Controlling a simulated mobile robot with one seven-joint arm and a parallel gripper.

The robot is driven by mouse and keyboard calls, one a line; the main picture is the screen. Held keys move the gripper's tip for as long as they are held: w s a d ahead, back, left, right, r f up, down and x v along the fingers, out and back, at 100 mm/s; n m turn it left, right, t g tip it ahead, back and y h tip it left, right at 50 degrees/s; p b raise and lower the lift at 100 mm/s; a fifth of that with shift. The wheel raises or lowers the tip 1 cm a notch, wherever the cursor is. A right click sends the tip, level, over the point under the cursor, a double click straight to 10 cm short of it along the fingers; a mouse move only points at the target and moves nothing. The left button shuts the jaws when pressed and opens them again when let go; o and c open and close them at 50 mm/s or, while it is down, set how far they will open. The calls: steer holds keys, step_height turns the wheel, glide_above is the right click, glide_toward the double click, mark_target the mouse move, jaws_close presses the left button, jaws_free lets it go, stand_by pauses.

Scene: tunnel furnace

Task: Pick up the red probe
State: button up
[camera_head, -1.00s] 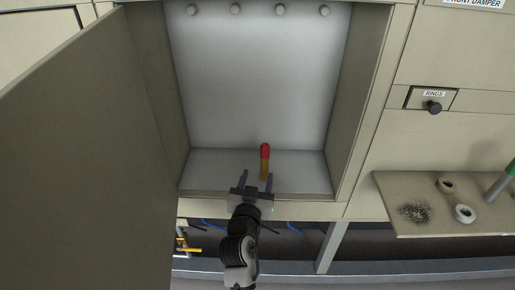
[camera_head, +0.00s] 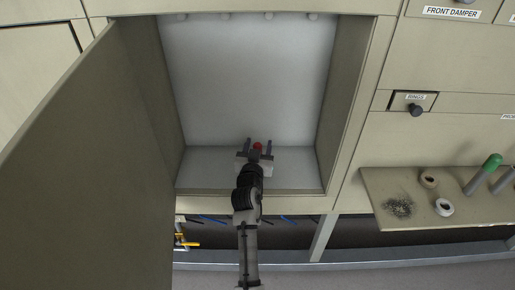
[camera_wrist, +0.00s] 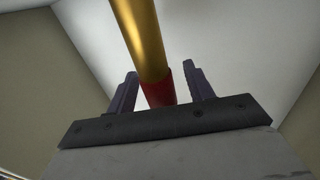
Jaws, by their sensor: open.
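The red probe has a red tip and a gold shaft. In the head view only its red tip (camera_head: 257,146) shows, inside the open cabinet; my gripper hides the rest. In the wrist view the gold shaft (camera_wrist: 138,35) runs down from the top edge to the red part (camera_wrist: 160,92), which lies between my two fingers. My gripper (camera_head: 259,147) is inside the cabinet at the probe. It also shows in the wrist view (camera_wrist: 158,85), open, with a gap beside the probe on each side.
The cabinet's floor (camera_head: 295,170) is clear to the right of my arm. Its door (camera_head: 85,150) stands open at left.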

steer(key=shift+w, duration=0.25)
steer(key=c, duration=1.1)
step_height(320, 180, up, 20)
steer(key=b, duration=0.1)
steer(key=shift+b, duration=0.35)
step_height(320, 180, up, 10)
steer(key=p, duration=0.8)
stand_by(0.4)
steer(key=shift+s, duration=0.1)
steer(key=s, duration=1)
steer(key=shift+p, duration=0.3)
